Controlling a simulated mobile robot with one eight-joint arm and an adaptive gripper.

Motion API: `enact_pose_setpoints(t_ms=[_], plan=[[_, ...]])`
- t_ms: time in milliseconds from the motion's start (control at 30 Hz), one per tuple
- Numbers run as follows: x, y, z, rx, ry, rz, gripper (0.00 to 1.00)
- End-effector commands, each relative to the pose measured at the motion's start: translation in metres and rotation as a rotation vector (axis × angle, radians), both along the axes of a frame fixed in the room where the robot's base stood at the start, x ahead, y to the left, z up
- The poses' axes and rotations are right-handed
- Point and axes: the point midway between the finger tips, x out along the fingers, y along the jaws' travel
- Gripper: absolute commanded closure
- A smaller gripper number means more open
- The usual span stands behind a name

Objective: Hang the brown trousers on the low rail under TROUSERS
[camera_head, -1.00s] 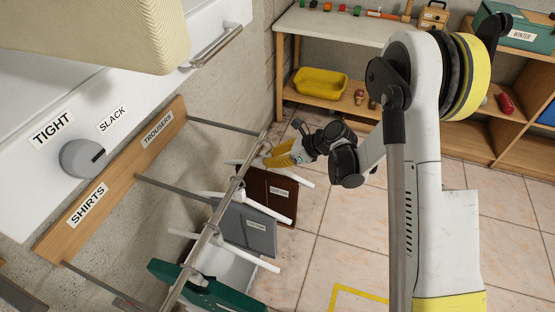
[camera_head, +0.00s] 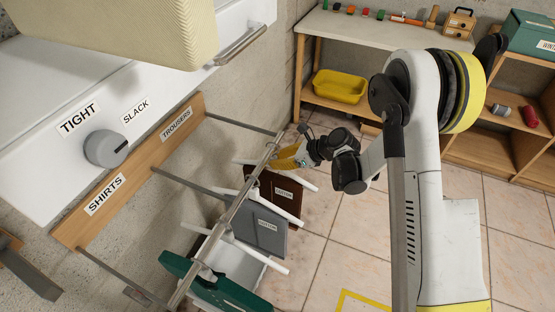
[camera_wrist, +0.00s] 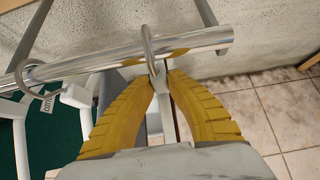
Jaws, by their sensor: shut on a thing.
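The brown trousers (camera_head: 272,200) hang on a white hanger (camera_head: 304,184) near the far end of the metal rail (camera_head: 238,190), on the section by the TROUSERS label (camera_head: 177,122). My gripper (camera_head: 280,160) is at the top of this hanger. In the wrist view its yellow fingers (camera_wrist: 160,80) are shut on the hanger's neck. The hook (camera_wrist: 147,42) loops over the rail in that view; whether it bears the weight I cannot tell. The trousers are mostly hidden behind my gripper there.
A grey garment (camera_head: 258,228) and a green one (camera_head: 205,290) hang nearer on the same rail. Crossbars join the rail to a wooden board (camera_head: 75,229) with a SHIRTS label (camera_head: 104,194). A knob (camera_head: 104,149) is on the white panel. Tiled floor is clear at right.

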Motion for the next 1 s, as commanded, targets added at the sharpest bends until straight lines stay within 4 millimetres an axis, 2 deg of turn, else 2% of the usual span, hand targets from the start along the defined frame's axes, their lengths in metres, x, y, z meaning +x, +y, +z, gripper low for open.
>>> enact_pose_setpoints(t_ms=[67,100,133,167,433,567,1000], plan=[[0.0,0.0,0.0,0.0,0.0,0.0,1.0],[0.0,0.0,0.0,0.0,0.0,0.0,0.74],[0.0,0.0,0.0,0.0,0.0,0.0,0.65],[0.0,0.0,0.0,0.0,0.0,0.0,0.61],[0.0,0.0,0.0,0.0,0.0,0.0,0.61],[-0.003,-0.007,0.006,0.0,0.001,-0.001,0.61],[-0.029,-0.072,0.062,0.0,0.001,-0.002,0.61]])
